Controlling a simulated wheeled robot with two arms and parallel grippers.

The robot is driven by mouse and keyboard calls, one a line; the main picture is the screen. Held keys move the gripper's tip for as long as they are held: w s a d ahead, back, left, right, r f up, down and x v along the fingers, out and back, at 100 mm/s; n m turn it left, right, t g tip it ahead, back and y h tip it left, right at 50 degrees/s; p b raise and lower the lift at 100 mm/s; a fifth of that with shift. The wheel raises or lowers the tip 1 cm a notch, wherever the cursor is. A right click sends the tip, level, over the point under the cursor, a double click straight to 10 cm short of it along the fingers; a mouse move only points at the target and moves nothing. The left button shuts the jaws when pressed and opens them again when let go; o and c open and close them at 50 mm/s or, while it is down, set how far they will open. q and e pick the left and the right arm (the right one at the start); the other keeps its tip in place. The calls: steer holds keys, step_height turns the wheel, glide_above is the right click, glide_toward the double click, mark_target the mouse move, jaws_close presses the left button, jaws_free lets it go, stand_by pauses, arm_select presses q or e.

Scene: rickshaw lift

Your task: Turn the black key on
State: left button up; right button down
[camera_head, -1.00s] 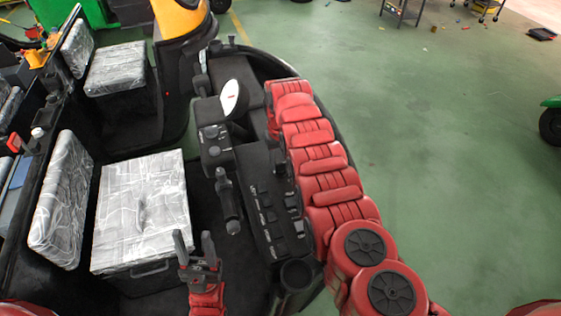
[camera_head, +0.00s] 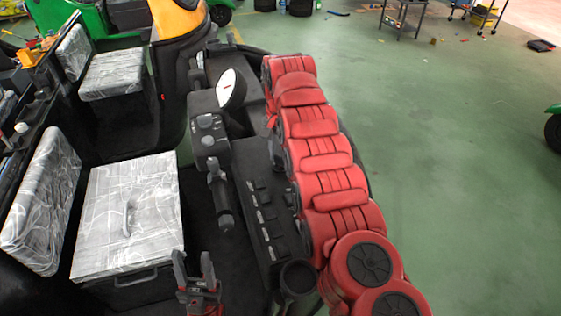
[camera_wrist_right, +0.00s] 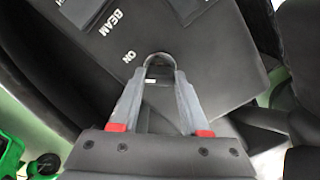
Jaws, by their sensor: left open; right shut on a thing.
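The black key (camera_wrist_right: 158,73) is small and dark in the right wrist view, at the panel, and mostly covered by my fingertips. My right gripper (camera_wrist_right: 160,82) is shut on it, with its grey fingers coming together there. The panel (camera_wrist_right: 190,58) bears the white words "BEAM" and "ON" beside the fingertips. How far the key is turned cannot be told. In the head view my red right arm hides that gripper and the key. My left gripper (camera_head: 194,271) is open and empty at the bottom, in front of the seat.
A plastic-wrapped seat (camera_head: 130,210) is at left. Green floor (camera_head: 440,170) at right is mostly clear. A cart (camera_head: 404,15) stands far back.

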mark_target(281, 156)
steer(key=shift+m, duration=1.3)
steer(key=shift+r, duration=0.1)
steer(key=shift+c, duration=2)
jaws_free()
steer(key=shift+r, duration=0.2)
step_height(281, 156, up, 4)
steer(key=shift+r+p, duration=0.1)
steer(key=shift+p, duration=0.9)
step_height(281, 156, up, 13)
steer(key=p, duration=1.2)
steer(key=shift+p, duration=0.4)
